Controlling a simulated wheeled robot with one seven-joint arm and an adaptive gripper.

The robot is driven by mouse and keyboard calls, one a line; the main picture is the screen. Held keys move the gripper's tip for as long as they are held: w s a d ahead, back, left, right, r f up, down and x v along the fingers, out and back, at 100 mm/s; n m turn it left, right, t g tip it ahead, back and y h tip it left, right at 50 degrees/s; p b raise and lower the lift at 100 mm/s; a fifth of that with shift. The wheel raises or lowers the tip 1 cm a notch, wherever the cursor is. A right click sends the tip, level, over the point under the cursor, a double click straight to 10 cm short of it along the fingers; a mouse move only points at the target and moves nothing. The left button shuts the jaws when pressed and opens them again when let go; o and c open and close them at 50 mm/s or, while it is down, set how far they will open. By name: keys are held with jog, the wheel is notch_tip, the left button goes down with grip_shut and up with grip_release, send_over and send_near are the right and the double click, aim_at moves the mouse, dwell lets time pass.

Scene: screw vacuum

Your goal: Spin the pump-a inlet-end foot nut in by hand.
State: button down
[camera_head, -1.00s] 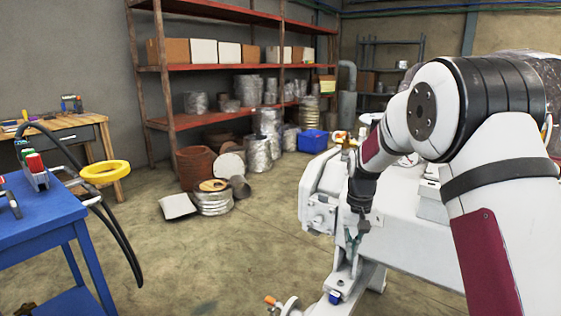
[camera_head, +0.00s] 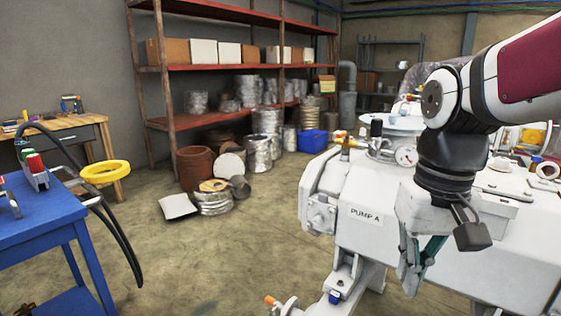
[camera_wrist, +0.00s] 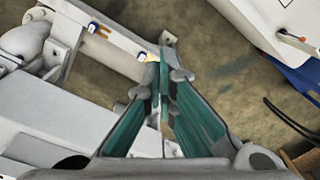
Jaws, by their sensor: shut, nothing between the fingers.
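Pump A (camera_head: 425,235), a white machine with a "PUMP A" label (camera_head: 365,217), stands at the right on a pale foot frame (camera_head: 358,283). A small blue piece (camera_head: 334,297) shows low on the frame. I cannot tell which is the inlet-end foot nut. My gripper (camera_head: 411,288) hangs in front of the pump's side, right of the blue piece and apart from it. Its teal fingers meet at the tips (camera_wrist: 164,65), shut and empty.
A gauge (camera_head: 405,156) and fittings sit on the pump top. An orange-handled part (camera_head: 272,301) is low in front. The middle floor is clear.

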jog(key=s, duration=0.8)
send_over(343, 290)
jog(key=shift+m, duration=0.4)
notch_tip(343, 290, down, 31)
jog(key=shift+f, duration=0.2)
jog(key=shift+w+f+b, duration=0.1)
jog(key=shift+f+b, duration=1.5)
jog(key=shift+f, duration=1.9)
